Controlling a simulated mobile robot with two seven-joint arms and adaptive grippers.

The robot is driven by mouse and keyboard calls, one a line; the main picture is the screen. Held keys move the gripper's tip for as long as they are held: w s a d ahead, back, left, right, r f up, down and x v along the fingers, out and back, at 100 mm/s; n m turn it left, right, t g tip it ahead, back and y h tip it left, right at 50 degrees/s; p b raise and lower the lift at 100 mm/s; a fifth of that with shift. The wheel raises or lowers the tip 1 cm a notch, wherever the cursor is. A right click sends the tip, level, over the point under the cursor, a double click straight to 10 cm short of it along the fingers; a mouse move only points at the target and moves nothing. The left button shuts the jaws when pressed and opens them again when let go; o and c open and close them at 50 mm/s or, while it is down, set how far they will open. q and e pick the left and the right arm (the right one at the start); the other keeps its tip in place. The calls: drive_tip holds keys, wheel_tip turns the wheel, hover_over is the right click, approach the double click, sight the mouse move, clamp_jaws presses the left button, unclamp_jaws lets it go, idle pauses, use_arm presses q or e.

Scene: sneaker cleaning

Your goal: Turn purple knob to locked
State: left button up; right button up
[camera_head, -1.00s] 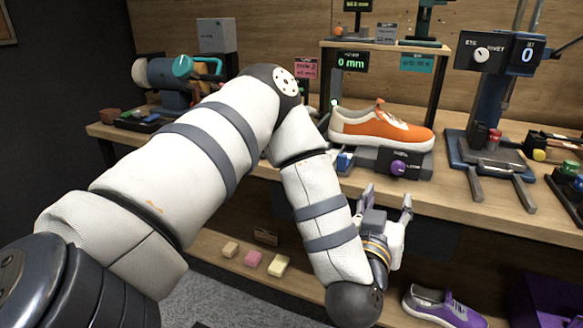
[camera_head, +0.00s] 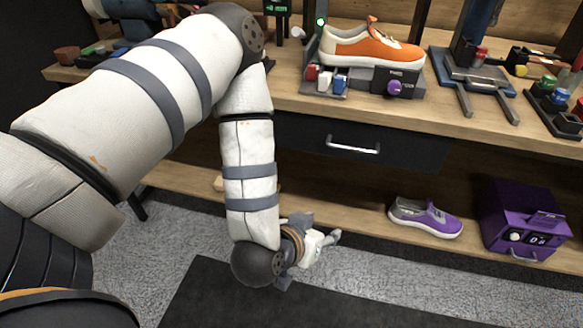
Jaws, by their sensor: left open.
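The purple knob (camera_head: 394,87) is on the front of a dark clamp base (camera_head: 408,76) on the bench top. An orange and white sneaker (camera_head: 372,46) rests on this base, toe to the right. The label beside the knob is too small to read, so I cannot tell its setting. My left gripper (camera_head: 331,238) is open and empty, in front of the lower shelf, well below and left of the knob. It touches nothing that I can see. My right gripper is out of view.
A drawer with a metal handle (camera_head: 352,145) lies below the bench top. A purple sneaker (camera_head: 426,217) and a purple box (camera_head: 523,218) stand on the lower shelf. Red, white and blue switches (camera_head: 326,80) sit left of the knob. Open floor lies in front.

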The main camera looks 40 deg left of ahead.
use_arm(q)
drive_tip(key=s, duration=0.1)
drive_tip(key=s+f, duration=0.1)
drive_tip(key=g, duration=0.1)
drive_tip(key=shift+s+a+f, duration=0.25)
drive_tip(key=shift+s+f, duration=0.05)
drive_tip(key=shift+s, duration=0.1)
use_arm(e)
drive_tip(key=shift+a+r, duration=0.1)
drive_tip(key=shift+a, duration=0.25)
use_arm(q)
drive_tip(key=s+f+g, duration=0.2)
drive_tip(key=s+g, duration=0.2)
drive_tip(key=s, duration=0.6)
drive_tip(key=s+f+m+g+p, duration=0.1)
drive_tip(key=s+f+g, duration=0.1)
drive_tip(key=s, duration=0.8)
drive_tip(key=s+a+f+g+p, duration=0.1)
drive_tip(key=s+f+g, duration=0.1)
drive_tip(key=s+g, duration=0.3)
drive_tip(key=s, duration=0.4)
drive_tip(key=shift+s+m+g+h, duration=0.3)
drive_tip(key=shift+s+m+h, duration=0.1)
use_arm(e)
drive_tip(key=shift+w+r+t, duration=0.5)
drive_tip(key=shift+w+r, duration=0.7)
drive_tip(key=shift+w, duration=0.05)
use_arm(q)
drive_tip(key=shift+a+f, duration=0.1)
